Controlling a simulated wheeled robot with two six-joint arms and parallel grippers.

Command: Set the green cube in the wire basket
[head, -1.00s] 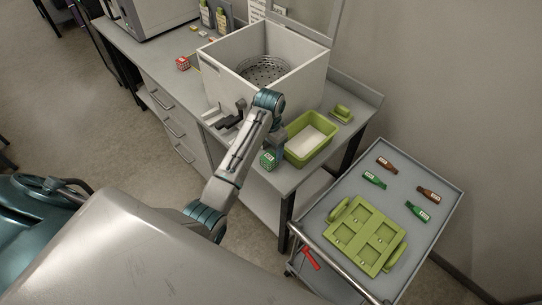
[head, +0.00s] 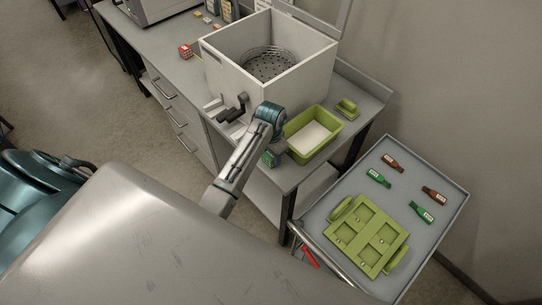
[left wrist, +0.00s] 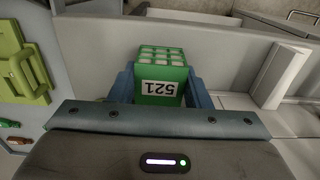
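In the left wrist view the cube (left wrist: 161,78) sits between the blue fingers of my left gripper (left wrist: 160,90), with no gap seen at either side. I cannot tell whether it touches the bench. The round metal basket (head: 269,66) is inside the open white box (head: 222,77), behind and above my left gripper. My right gripper is not in view.
A green tub (head: 330,146) with a white bottom stands right of the cube. The box's walls rise around the basket, and a dark handle (head: 236,107) sticks out in front. A trolley (head: 442,227) at right holds a green rack (head: 365,237) and several small bottles. A red cube (head: 185,51) lies behind left.

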